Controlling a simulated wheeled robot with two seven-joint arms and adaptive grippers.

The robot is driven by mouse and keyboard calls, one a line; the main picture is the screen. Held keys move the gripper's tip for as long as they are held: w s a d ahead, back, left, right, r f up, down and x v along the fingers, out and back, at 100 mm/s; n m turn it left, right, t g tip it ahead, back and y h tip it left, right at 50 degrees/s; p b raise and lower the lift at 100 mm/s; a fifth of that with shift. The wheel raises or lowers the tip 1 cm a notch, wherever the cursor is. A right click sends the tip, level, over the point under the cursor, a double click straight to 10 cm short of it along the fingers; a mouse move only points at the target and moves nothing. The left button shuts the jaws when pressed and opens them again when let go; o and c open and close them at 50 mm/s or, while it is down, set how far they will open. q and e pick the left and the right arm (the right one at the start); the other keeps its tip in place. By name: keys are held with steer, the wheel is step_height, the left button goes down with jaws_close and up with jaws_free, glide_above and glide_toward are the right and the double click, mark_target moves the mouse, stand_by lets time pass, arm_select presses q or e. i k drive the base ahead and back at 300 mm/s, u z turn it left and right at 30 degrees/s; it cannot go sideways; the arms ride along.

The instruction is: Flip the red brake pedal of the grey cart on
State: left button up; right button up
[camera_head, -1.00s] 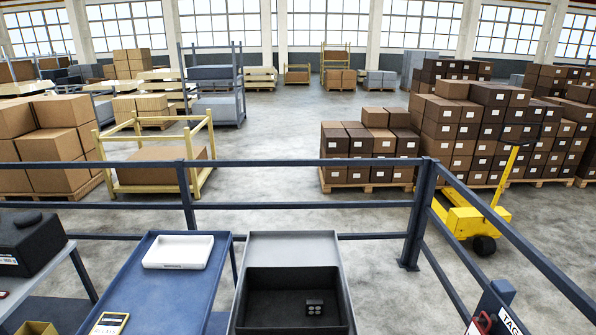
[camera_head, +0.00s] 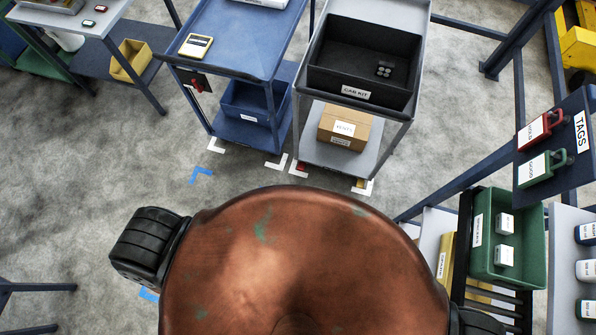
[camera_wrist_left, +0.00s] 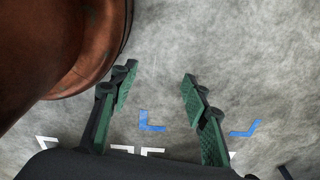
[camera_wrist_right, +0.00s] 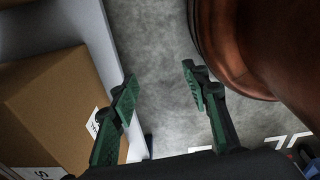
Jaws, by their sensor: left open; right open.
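The grey cart (camera_head: 386,159) stands ahead of me in the head view, with a black bin on top and a cardboard box on its lower shelf. A small red part (camera_head: 301,167), likely the brake pedal, shows low at its front left leg; its tilt is too small to tell. My left gripper (camera_wrist_left: 158,92) is open and empty above the floor in the left wrist view. My right gripper (camera_wrist_right: 157,84) is open and empty in the right wrist view, with a cardboard box (camera_wrist_right: 50,105) to its left. Neither gripper shows in the head view.
A blue cart (camera_head: 235,55) stands left of the grey cart, with a red part (camera_head: 197,85) on its side. White and blue corner marks lie on the floor. A tag board (camera_head: 555,150) and green bin (camera_head: 510,260) stand at right. Open floor lies at left.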

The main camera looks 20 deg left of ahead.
mark_target(302, 166)
steer(key=u, duration=0.4)
steer(key=k, duration=1)
steer(key=u, duration=0.8)
steer(key=i, duration=1.4)
steer(key=z, duration=0.15)
